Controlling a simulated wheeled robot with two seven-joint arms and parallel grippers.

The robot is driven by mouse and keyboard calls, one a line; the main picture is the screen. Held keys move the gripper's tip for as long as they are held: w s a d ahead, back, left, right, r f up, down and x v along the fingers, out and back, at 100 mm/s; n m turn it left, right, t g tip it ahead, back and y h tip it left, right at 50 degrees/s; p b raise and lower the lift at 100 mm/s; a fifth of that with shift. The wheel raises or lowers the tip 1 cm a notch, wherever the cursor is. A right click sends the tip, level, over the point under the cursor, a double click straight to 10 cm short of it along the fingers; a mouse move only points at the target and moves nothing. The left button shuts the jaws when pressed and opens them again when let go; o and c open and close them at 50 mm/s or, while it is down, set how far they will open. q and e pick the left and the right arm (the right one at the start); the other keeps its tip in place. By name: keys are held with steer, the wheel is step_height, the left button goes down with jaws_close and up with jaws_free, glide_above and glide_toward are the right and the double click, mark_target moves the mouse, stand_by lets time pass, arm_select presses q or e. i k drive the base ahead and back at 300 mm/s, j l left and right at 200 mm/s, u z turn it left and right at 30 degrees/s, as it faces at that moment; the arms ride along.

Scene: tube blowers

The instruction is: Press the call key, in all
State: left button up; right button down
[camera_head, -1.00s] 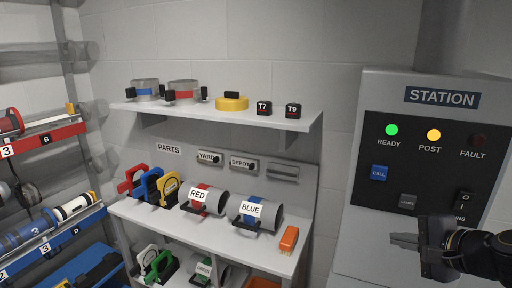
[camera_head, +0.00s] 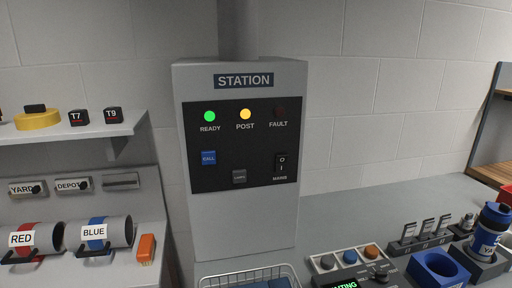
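The blue CALL key (camera_head: 208,157) sits at the lower left of the dark panel on the grey STATION cabinet (camera_head: 240,222). Above it the green READY light (camera_head: 209,116) and the yellow POST light (camera_head: 245,114) are lit, and the FAULT light (camera_head: 279,112) is dark. Neither of my grippers is in view. Nothing covers the panel.
Shelves at the left hold a RED cylinder (camera_head: 36,239), a BLUE cylinder (camera_head: 104,233) and an orange block (camera_head: 145,249). A wire basket (camera_head: 248,279) and a button box (camera_head: 345,257) stand on the counter below the cabinet. A blue bottle (camera_head: 489,229) stands at the right.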

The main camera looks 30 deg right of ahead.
mark_target(208, 158)
steer(key=z, duration=1)
